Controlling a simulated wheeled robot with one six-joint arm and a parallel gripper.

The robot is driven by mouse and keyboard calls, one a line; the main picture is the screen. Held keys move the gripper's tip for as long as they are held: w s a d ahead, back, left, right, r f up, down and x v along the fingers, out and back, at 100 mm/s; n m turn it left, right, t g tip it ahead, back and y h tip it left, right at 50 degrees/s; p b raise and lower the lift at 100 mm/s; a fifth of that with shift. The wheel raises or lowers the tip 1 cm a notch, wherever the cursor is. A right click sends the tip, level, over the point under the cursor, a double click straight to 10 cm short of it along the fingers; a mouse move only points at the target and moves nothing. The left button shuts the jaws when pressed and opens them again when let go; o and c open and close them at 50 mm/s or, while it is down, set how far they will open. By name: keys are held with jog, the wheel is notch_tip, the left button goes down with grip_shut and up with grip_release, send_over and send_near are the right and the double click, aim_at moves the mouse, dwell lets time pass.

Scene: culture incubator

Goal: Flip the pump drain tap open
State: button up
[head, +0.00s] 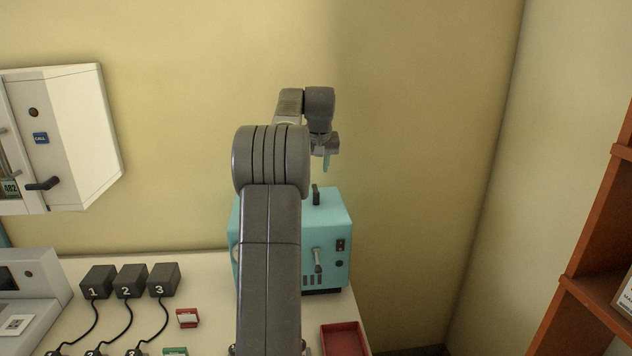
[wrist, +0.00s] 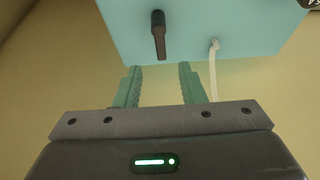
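The pump (head: 335,218) is a teal box at the right end of the bench, partly hidden behind my arm. A dark lever (head: 316,195) stands up on its top. A grey lever (head: 318,262) is on its front; I cannot tell from a label which is the drain tap. My gripper (head: 327,163) is above the pump, pointing down. In the wrist view, its fingers (wrist: 160,75) are apart with nothing between them. The dark lever (wrist: 158,36) lies just beyond the fingertips, not touching them, on the teal pump (wrist: 190,20).
A white tube (wrist: 213,72) runs from the pump beside the right finger. A red tray (head: 343,340) sits at the bench's front right. Numbered black blocks (head: 130,281) with cables stand to the left. A white cabinet (head: 75,135) hangs on the left wall.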

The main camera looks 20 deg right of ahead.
aim_at(315, 187)
jog(key=v, duration=0.6)
jog(key=p+x, duration=0.2)
jog(key=x, duration=1.2)
jog(key=shift+f, duration=0.1)
jog(key=shift+n, duration=0.3)
jog(key=shift+s, duration=0.1)
